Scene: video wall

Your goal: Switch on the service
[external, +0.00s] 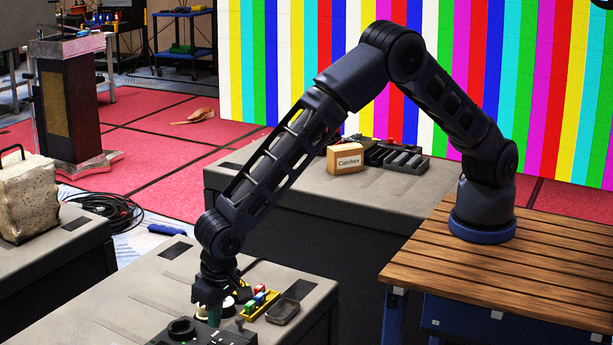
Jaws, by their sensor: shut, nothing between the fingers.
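A dark control box (232,338) with a round black knob (181,328) sits at the front edge of the near grey case top, cut off by the bottom of the picture. My gripper (214,318) points down right over this box, with its fingers shut and empty. A greenish upright piece shows at the fingertips; I cannot tell whether it belongs to the box or to my gripper. Contact between fingertips and box cannot be made out. No switch labelled as the service is readable.
A yellow tray (259,306) with small coloured blocks and a dark grey dish (283,312) stand close right of my gripper. A cardboard carton (345,158) and a black tray (402,161) sit on the farther case. Bare case top (130,295) lies to the left.

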